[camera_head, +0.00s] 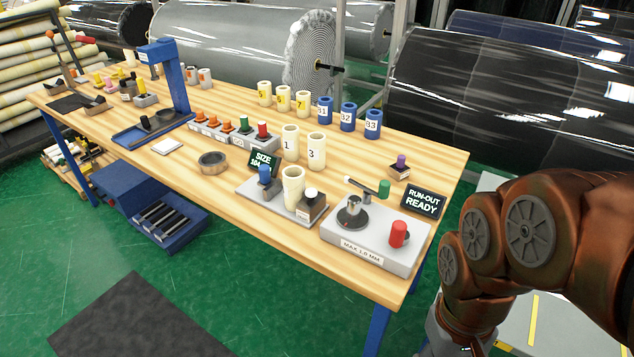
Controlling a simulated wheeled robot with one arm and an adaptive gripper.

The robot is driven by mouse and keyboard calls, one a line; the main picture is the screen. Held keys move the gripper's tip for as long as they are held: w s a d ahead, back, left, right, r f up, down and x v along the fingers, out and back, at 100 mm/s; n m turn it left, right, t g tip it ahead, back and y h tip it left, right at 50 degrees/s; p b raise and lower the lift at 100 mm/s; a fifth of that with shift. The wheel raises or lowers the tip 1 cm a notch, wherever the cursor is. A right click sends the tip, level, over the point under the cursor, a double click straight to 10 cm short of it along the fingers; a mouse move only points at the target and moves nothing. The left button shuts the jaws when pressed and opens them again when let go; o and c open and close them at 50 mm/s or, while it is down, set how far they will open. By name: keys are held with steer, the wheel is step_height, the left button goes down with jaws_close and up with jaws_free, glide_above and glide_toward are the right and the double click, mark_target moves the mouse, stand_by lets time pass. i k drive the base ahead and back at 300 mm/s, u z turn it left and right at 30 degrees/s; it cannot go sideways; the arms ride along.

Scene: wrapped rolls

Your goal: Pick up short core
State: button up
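Several hollow cores stand upright on the wooden workbench (215,180). Two cream cores, marked 1 (290,143) and 3 (316,151), stand mid-bench. A third cream core (293,188) is on the grey gauge base (262,201) in front of them. Farther back stand yellow-cream cores (283,98) and blue cores with white labels (348,116). No label reads "short", so I cannot tell which is the short core. My brown arm fills the right side, beyond the bench's right end. My gripper is out of the picture, below the frame.
A run-out gauge (372,235) with a red knob and a "RUN-OUT READY" display (423,201) occupies the right front. A blue post (172,75) rises at the left.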

mark_target(293, 176)
steer(key=z, duration=2.35)
steer(key=k, duration=2.2)
steer(key=u, duration=2.45)
steer(key=i, duration=1)
